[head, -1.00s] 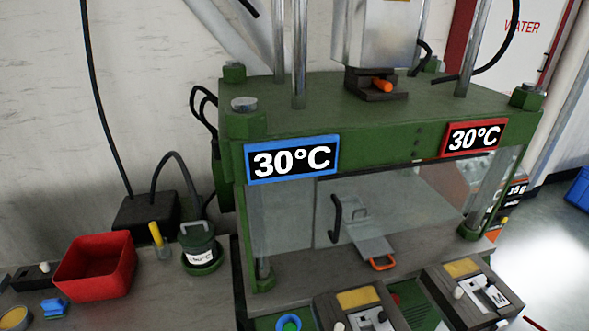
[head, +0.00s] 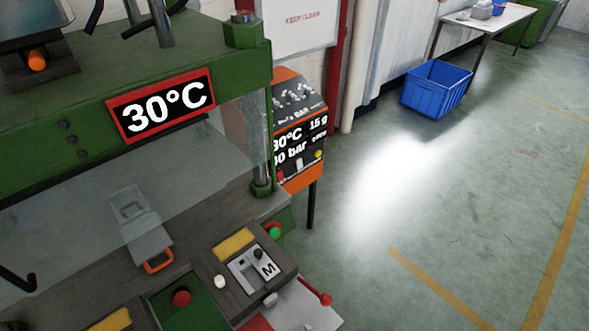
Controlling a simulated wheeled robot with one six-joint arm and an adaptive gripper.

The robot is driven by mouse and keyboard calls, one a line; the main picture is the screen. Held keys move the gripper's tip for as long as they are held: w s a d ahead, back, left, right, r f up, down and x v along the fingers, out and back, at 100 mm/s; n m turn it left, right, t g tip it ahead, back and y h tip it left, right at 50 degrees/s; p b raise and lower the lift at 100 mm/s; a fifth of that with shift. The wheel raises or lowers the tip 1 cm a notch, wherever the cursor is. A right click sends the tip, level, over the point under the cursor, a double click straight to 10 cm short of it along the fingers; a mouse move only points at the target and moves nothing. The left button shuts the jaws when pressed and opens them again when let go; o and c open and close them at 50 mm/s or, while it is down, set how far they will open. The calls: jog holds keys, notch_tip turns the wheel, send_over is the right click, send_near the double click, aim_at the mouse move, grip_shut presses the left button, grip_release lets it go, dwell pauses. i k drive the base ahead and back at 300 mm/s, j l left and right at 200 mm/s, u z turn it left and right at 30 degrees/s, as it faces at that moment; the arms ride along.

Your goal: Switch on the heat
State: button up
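The green press (head: 60,170) fills the left of the head view. A red-framed display (head: 160,103) on its front beam reads 30°C. Below it, a control box (head: 240,270) carries a switch plate marked M (head: 256,268), a pale knob (head: 220,282) and a yellow label. An orange unit (head: 299,135) behind the press shows 30°C, 15 g and a bar reading, partly cut off by the press. Which control is for the heat cannot be told from here. My gripper is not in view.
A red button (head: 181,298) and a green button (head: 274,230) sit around the control box. A metal plate with an orange handle (head: 158,261) lies in the press. A blue crate (head: 436,90) stands on the floor, which is mostly clear.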

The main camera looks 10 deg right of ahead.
aim_at(279, 174)
jog(key=i+l+z, duration=0.65)
jog(key=i+l+u, duration=0.3)
jog(key=l, duration=0.25)
jog(key=i+l+u, duration=0.5)
jog(key=l+u, duration=0.15)
jog(key=u, duration=0.15)
